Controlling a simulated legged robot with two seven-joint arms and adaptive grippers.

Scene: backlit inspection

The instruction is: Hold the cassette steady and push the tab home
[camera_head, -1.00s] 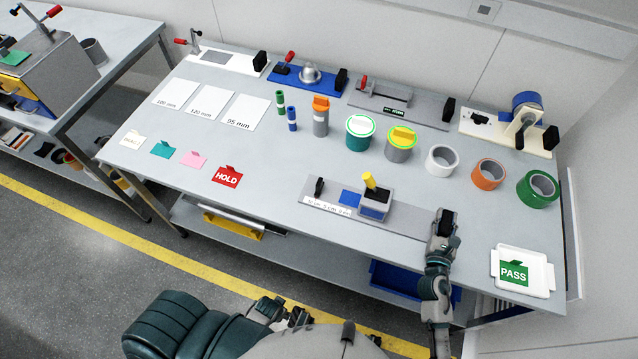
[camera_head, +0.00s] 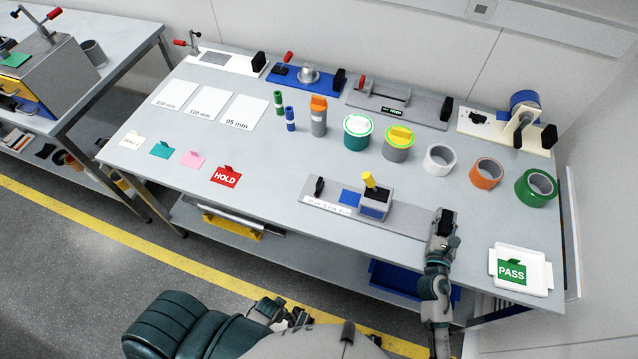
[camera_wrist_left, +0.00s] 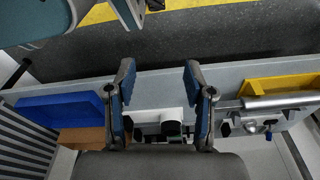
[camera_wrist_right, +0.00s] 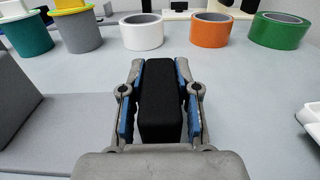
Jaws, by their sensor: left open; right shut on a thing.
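A grey fixture plate (camera_head: 405,221) lies at the table's front edge, with a white ruled strip at its left end. On it stands a grey block with a blue top (camera_head: 373,207) and an upright yellow peg (camera_head: 369,180). A flat blue piece (camera_head: 349,197) lies just left of the block. I cannot tell which part is the cassette or the tab. My right gripper (camera_head: 446,225) is shut on a black upright grip (camera_wrist_right: 160,100) at the plate's right end. My left gripper (camera_wrist_left: 158,85) is open and empty, low in front of the table; it also shows in the head view (camera_head: 283,312).
Behind the fixture stand tape rolls, including a white one (camera_head: 440,158), an orange one (camera_head: 487,173) and a green one (camera_head: 537,187). A white tray (camera_head: 537,281) with a PASS card lies to the right. A red HOLD card (camera_head: 226,177) lies left. The front strip between is clear.

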